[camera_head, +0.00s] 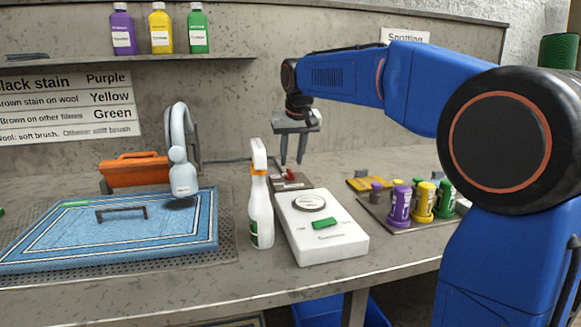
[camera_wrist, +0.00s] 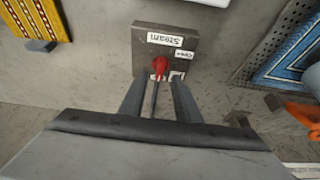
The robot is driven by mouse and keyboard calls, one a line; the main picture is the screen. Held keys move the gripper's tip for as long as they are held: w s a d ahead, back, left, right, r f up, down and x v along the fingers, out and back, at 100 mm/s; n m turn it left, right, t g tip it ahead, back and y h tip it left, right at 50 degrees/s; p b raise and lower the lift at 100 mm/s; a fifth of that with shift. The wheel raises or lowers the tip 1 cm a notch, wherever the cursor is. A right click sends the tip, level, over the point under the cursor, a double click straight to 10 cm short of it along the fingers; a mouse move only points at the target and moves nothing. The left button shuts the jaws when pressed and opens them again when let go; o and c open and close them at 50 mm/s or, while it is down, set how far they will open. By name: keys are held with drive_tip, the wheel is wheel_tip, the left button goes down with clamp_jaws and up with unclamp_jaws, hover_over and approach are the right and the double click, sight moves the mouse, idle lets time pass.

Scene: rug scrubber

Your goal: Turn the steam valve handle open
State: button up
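The steam valve has a red handle (camera_head: 291,174) on a small grey-brown plate (camera_head: 303,185) on the bench. In the wrist view, the red handle (camera_wrist: 159,66) lies on the plate (camera_wrist: 141,49), which has a "Steam" label and a smaller label that seems to read "Open". My gripper (camera_head: 292,162) points down just above the valve, its two fingers apart. In the wrist view my gripper (camera_wrist: 157,88) has its fingertips to either side of the handle's near end, with a gap between them. Contact with the handle cannot be told.
A white box with a dial (camera_head: 335,244) and a spray bottle (camera_head: 260,210) stand in front of the valve. A blue rug (camera_head: 150,235) and orange tool (camera_head: 138,171) are left.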

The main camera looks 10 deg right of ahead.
sight(290, 170)
drive_tip(key=shift+x, duration=2)
clamp_jaws()
